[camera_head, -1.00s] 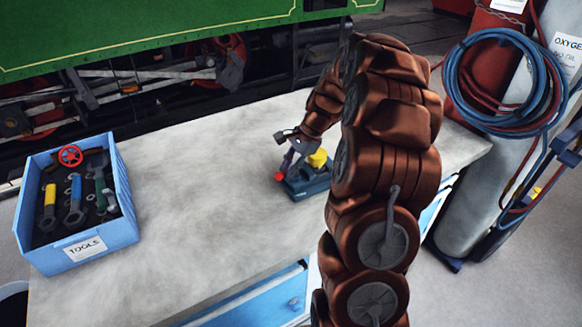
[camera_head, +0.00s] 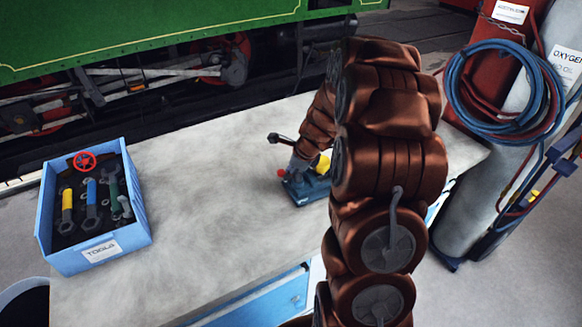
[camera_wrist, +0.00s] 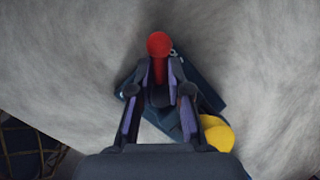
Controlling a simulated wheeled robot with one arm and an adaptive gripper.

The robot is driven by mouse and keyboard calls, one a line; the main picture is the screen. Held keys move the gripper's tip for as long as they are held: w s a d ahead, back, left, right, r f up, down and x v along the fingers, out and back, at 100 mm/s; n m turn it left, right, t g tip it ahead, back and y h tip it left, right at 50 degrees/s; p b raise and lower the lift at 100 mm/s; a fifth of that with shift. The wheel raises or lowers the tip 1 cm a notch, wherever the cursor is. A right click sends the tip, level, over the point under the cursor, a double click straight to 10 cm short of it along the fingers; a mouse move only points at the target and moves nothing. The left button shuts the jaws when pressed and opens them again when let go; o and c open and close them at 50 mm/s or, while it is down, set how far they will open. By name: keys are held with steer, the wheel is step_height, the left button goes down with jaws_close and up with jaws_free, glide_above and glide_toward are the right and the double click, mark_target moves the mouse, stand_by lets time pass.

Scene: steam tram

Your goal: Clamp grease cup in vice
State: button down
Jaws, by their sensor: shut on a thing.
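The vice (camera_head: 303,194) is a small dark blue block on the workbench, left of my arm; its body also shows in the wrist view (camera_wrist: 208,98). The grease cup (camera_head: 323,164) is yellow and sits at the vice; in the wrist view (camera_wrist: 217,136) it is right of my fingers. Whether the jaws touch it cannot be told. The vice's red-knobbed handle (camera_head: 282,172) points away from my palm in the wrist view (camera_wrist: 158,46). My gripper (camera_wrist: 159,82) is shut on the handle's red stem. My arm and fingers partly hide the vice.
A blue tool box (camera_head: 122,242) with spanners and a red wheel stands at the workbench's left. The workbench (camera_head: 200,200) is clear between box and vice. Gas cylinders with hoses (camera_head: 500,92) stand at right. A green tram (camera_head: 150,30) is behind.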

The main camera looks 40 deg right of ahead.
steer(key=shift+w+m+h+p, duration=0.1)
steer(key=shift+m+h+p, duration=0.2)
steer(key=shift+m+p, duration=0.25)
steer(key=c, duration=1.1)
jaws_free()
steer(key=v, duration=1.2)
steer(key=shift+d, duration=0.15)
